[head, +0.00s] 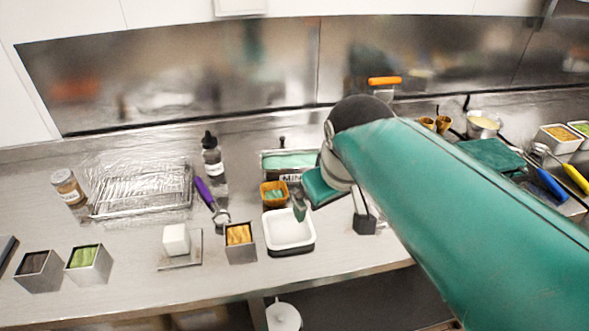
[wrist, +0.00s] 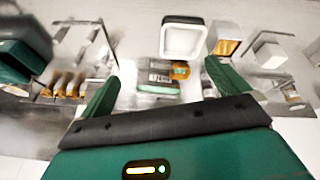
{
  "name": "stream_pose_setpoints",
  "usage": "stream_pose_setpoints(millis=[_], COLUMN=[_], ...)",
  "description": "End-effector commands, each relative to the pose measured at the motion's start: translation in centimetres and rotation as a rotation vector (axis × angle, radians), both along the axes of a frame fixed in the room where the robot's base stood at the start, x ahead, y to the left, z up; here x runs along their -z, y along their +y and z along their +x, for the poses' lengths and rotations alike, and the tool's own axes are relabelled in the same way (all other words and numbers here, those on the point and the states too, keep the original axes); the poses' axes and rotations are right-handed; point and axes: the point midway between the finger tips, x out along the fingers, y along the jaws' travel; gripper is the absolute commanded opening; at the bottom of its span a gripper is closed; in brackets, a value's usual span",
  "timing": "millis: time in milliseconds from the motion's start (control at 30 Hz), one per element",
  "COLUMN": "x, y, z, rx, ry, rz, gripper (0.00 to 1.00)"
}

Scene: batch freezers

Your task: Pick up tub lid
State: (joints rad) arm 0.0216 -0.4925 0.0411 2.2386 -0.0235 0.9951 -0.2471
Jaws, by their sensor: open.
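My green gripper (wrist: 163,72) is open and empty. In the head view one finger (head: 300,208) shows above the lid's back edge; the other is not clear.
A steel container with tan contents (head: 239,244) stands close left of the lid. A small orange-brown cup (head: 273,193) sits between lid and tub. A purple-handled scoop (head: 204,194), white block (head: 176,238) and dark block (head: 364,224) are nearby. The counter's front edge is close.

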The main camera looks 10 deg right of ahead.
Motion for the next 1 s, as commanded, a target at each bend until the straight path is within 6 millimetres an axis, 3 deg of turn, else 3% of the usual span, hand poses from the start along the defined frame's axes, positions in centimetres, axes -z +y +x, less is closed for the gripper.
stream_pose_setpoints(millis=[233, 533, 1000], x=[-2.0, -2.7, -0.1], y=[0.5, 0.9, 0.9], z=[5.4, 12.3, 23.4], rx=[-0.193, -0.435, -0.816], ry=[0.079, 0.171, 0.294], rz=[-0.092, -0.171, -0.226], gripper=[1.0, 1.0, 1.0])
